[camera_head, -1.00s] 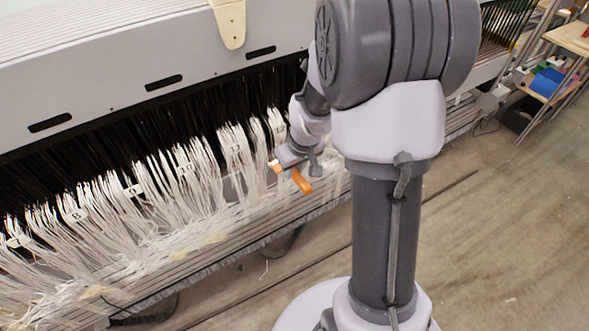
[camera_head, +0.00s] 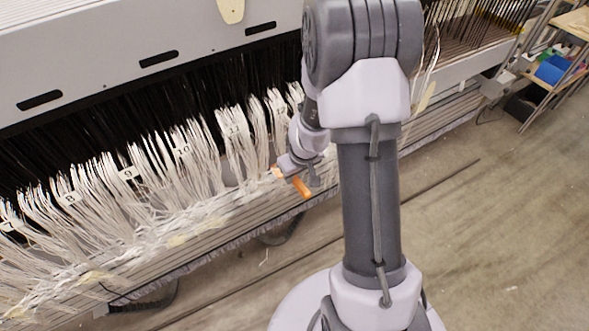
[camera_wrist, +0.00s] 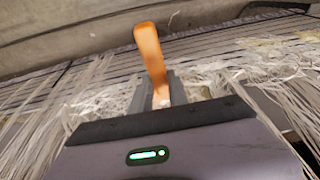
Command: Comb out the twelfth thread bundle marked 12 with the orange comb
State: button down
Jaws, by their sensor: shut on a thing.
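My gripper (camera_head: 287,171) is shut on the orange comb (camera_head: 301,187) at the front of the white thread bundles. In the wrist view the orange comb (camera_wrist: 151,58) stands up from between my gripper's fingers (camera_wrist: 162,98). The thread bundle marked 12 (camera_head: 279,110) hangs just behind and above my gripper, its pale label near its upper part. Its lower threads are partly hidden by my wrist. Loose white threads (camera_wrist: 92,103) lie on both sides of my gripper in the wrist view; I cannot tell which bundle they belong to.
Other marked bundles (camera_head: 180,160) run in a row to the left. The grey machine beam (camera_head: 120,50) overhangs them, and a slatted ledge (camera_head: 215,235) runs below. My arm column hides part of the row to the right. Open floor (camera_head: 480,230) lies at the right.

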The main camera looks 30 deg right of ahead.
jog(key=shift+x, duration=1.25)
notch_tip(320, 180, down, 4)
jog(key=shift+s, duration=0.2)
jog(key=s, duration=0.4)
notch_tip(320, 180, up, 25)
jog(key=w+p, duration=0.2)
jog(key=p, duration=2)
jog(key=shift+p, duration=0.3)
